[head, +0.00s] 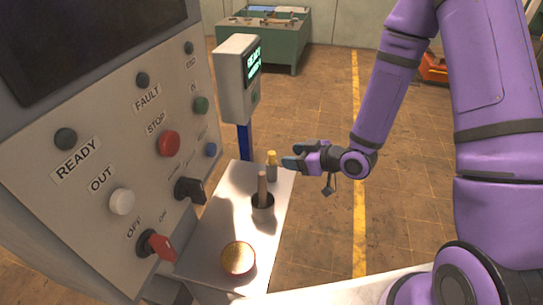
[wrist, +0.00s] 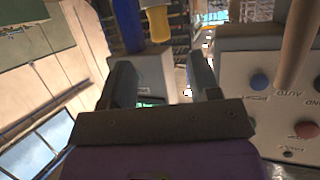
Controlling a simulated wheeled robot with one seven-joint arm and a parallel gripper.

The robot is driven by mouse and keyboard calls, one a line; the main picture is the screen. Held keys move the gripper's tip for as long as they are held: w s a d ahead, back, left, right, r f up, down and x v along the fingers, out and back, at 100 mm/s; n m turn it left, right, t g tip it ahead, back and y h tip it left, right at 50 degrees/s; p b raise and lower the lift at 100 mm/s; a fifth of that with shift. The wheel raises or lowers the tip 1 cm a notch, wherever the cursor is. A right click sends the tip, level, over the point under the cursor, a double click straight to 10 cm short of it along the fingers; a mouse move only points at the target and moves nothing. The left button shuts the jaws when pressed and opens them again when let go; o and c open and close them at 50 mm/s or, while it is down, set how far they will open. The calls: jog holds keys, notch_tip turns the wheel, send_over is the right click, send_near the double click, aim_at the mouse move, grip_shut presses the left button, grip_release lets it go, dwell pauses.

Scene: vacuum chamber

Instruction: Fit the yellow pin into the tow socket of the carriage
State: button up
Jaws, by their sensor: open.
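The yellow pin (head: 272,158) stands upright on the pale shelf (head: 218,226), with a grey lower part. It also shows in the wrist view (wrist: 158,24), upside down, beyond the fingertips and roughly in line with the gap between them. My gripper (head: 288,155) is just right of the pin in the head view, pointing left. In the wrist view my gripper (wrist: 162,80) has its two fingers spread with nothing between them. I cannot make out the carriage or its tow socket in either view.
A brown rod (head: 262,188) stands in a dark cup (head: 262,208) nearer on the shelf. A gold round knob (head: 238,258) lies nearer still. A control panel (head: 120,170) rises on the left. A READY display box (head: 238,78) on a blue post stands behind.

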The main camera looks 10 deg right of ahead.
jog(key=x, duration=1)
grip_shut()
